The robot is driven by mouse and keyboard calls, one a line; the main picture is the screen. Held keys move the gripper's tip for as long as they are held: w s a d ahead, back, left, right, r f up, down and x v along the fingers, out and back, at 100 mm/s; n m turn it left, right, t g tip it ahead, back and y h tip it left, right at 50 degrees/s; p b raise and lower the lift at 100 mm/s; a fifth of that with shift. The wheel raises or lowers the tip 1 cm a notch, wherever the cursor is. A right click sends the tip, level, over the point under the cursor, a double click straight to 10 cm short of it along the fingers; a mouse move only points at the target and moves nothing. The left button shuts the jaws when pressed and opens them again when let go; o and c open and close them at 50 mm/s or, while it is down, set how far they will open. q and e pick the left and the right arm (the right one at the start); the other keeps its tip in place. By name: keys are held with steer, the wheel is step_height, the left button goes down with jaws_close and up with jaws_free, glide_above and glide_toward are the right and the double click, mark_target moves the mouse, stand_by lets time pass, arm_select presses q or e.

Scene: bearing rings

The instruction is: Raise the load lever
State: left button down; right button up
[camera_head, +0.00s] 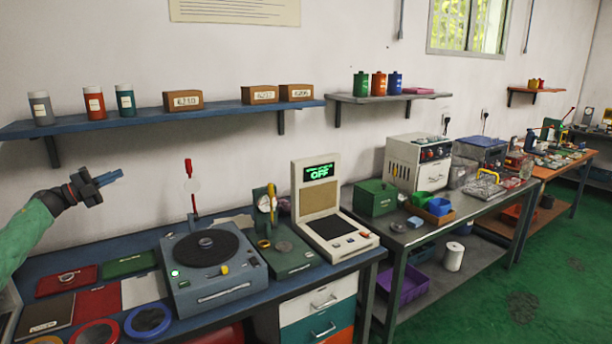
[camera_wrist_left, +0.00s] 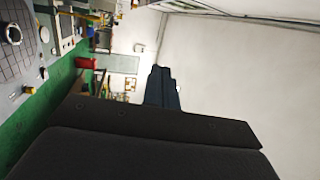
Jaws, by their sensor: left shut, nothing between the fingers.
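A grey-blue machine with a black round turntable (camera_head: 206,248) stands on the blue bench. A thin upright lever with a red tip (camera_head: 188,168) rises at its back left, with a pale disc partway up; it appears to be the load lever. A small yellow knob (camera_head: 224,269) sits on the machine's front right. My left gripper (camera_head: 112,177) is shut and empty, in the air left of the lever and clear of it, in front of the wall. Its dark fingers also show together in the left wrist view (camera_wrist_left: 163,90). My right gripper is not in view.
A green-based stand with a yellow part (camera_head: 266,203) and a console reading "OFF" (camera_head: 320,172) stand right of the machine. Red and green mats (camera_head: 128,263) lie to its left. A blue wall shelf (camera_head: 150,115) with bottles and boxes runs above the gripper.

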arm_select(q)
steer(key=w+a+r+n+t+y, duration=0.2)
steer(key=w+r+n+t+y, duration=0.3)
steer(key=r+n+t+y, duration=0.75)
steer(key=s+d+f+n+g+y, duration=0.2)
steer(key=s+d+f+n+g, duration=0.25)
steer(key=s+d+f, duration=0.7)
steer(key=s+d+f+n+g+y, duration=0.3)
steer(key=d+f+g, duration=0.35)
steer(key=f, duration=1.05)
steer(key=s+d+f+n+g+y, duration=0.2)
steer(key=s+d+f+n+g, duration=0.25)
steer(key=s+d+f, duration=0.75)
steer(key=s+d+f+g+h, duration=0.1)
steer(key=s+d+f+g, duration=0.2)
steer(key=s+f, duration=0.8)
steer(key=s+d+f+n+g+h, duration=0.1)
steer(key=s+d+f+g+h, duration=0.1)
steer(key=s+d+f, duration=0.4)
steer(key=s+d+f+g+h, duration=0.1)
steer(key=s+d+f+g, duration=0.2)
steer(key=s+f, duration=1.3)
steer(key=s+d, duration=0.2)
steer(key=s, duration=0.6)
steer(key=shift+s+d+f+g, duration=0.25)
steer(key=shift+s+g, duration=0.05)
